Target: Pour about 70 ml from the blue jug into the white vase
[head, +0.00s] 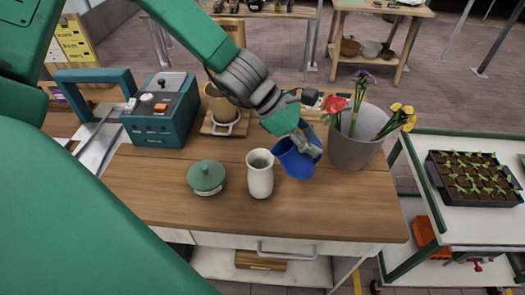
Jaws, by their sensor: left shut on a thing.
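The white vase (260,178) stands upright near the middle of the wooden worktop. The blue jug (295,162) is just to its right, tilted with its mouth towards the vase's side. My left gripper (303,143) is shut on the blue jug at its upper right. I cannot tell whether the jug touches the worktop or the vase. No liquid is visible, and the inside of the jug is hidden. My right gripper is not in view.
A grey bucket with flowers (352,148) stands close to the right of the jug. A teal machine (162,112) and a tan pot (219,104) are behind. The front worktop (330,212) is clear.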

